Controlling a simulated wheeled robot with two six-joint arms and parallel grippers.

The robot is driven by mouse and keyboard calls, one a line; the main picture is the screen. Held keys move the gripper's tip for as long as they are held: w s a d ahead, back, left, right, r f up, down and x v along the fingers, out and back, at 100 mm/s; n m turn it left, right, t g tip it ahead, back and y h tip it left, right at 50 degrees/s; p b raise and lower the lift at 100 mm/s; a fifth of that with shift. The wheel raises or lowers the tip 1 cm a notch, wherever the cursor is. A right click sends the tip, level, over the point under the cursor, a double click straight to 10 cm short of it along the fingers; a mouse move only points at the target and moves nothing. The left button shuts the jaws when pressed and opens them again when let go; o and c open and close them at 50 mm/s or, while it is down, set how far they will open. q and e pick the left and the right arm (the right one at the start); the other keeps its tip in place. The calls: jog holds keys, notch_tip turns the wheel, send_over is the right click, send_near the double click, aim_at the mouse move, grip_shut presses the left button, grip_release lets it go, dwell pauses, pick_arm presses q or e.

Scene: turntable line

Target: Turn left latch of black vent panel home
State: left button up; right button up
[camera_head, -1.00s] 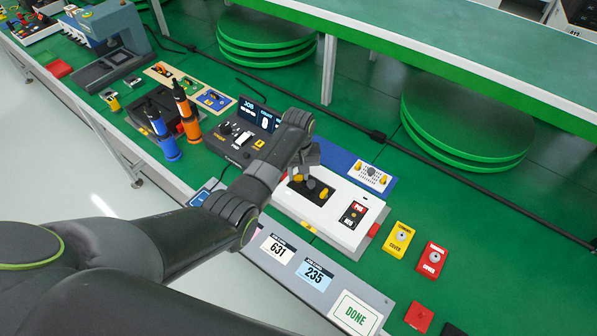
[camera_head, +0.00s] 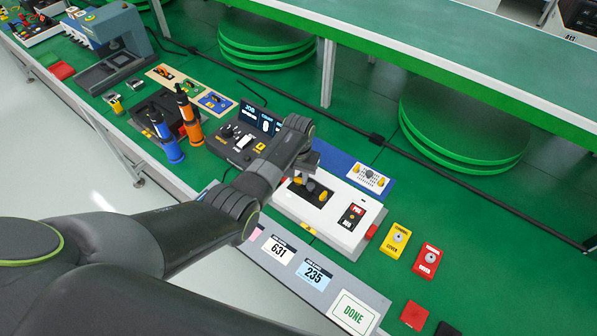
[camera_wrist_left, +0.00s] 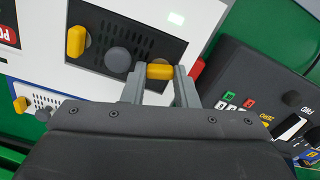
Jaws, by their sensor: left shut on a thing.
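The black vent panel (camera_head: 318,198) is set in the top of the white box (camera_head: 337,229). It has a dark round knob (camera_head: 311,185) in its middle and a yellow latch near each end. My left gripper (camera_head: 302,170) is down at the panel's left end, shut on the left latch (camera_wrist_left: 159,71). In the left wrist view this latch lies between the two grey fingers, roughly along the panel's length. The right latch (camera_wrist_left: 76,41) stands across the panel beside the grey knob (camera_wrist_left: 117,59). The head view shows the left latch only partly, behind my gripper. My right gripper is out of view.
A dark console (camera_head: 238,148) stands close on the left of the box. A blue plate with a white vent panel (camera_head: 367,179) lies behind it. Yellow (camera_head: 397,240) and red (camera_head: 427,261) blocks stand to the right. Number cards and a DONE plate (camera_head: 354,313) lie in front.

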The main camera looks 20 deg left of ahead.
aim_at(299, 178)
pick_arm(q)
jog(key=shift+r+m+p, duration=0.1)
jog(key=shift+m+p, duration=0.35)
jog(key=shift+m, duration=0.85)
jog(key=o, duration=1)
jog(key=shift+r, duration=0.1)
jog(key=shift+w+r+p, duration=0.1)
jog(key=shift+r+p, duration=0.4)
jog(key=shift+p, duration=0.3)
notch_tip(299, 178, up, 6)
jog(key=p, duration=0.5)
jog(key=shift+f, duration=0.25)
jog(key=shift+a+r+p, duration=0.1)
jog(key=shift+r+p, duration=0.45)
jog(key=shift+r, duration=0.1)
